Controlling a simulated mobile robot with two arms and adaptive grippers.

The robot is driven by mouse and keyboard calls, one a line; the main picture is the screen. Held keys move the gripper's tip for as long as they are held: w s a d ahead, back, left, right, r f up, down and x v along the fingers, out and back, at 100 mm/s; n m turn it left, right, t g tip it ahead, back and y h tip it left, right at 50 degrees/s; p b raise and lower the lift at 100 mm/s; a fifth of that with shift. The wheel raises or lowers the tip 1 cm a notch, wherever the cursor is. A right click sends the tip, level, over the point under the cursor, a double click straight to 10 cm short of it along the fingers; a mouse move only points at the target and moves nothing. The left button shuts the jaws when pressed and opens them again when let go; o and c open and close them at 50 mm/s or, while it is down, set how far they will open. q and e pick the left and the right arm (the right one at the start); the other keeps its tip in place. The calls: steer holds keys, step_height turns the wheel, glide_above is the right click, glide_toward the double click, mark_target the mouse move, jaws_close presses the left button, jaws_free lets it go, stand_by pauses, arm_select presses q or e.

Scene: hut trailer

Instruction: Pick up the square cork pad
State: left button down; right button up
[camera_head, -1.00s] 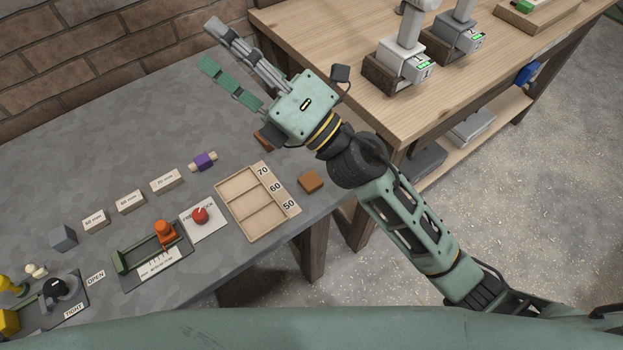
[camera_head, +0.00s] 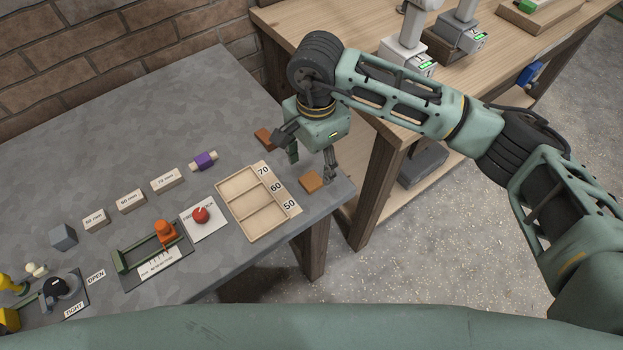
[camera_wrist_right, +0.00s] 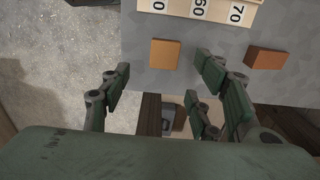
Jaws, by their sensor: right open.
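The square cork pad (camera_head: 311,182), a flat orange-brown piece, lies on the grey table near its right edge, beside the wooden tray. It also shows in the right wrist view (camera_wrist_right: 165,54), just beyond the open fingers. My right gripper (camera_head: 309,163) is open and empty, pointing down above the table close to the pad, with one finger near the pad's far right corner. It does not touch the pad as far as I can tell. My left gripper is not in view.
A redder brown block (camera_head: 265,138) lies behind, partly near my gripper. A wooden tray (camera_head: 245,200) marked 70, 60, 50 stands left of the pad. A wooden bench (camera_head: 380,120) stands to the right. The table's rear left is clear.

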mark_target(311, 180)
steer(key=f, duration=0.1)
steer(key=f+p, duration=0.1)
steer(key=f, duration=0.1)
steer(key=a+f+p, duration=0.1)
steer(key=f, duration=0.1)
steer(key=shift+f, duration=0.55)
steer(key=shift+c, duration=0.4)
steer(key=c, duration=0.7)
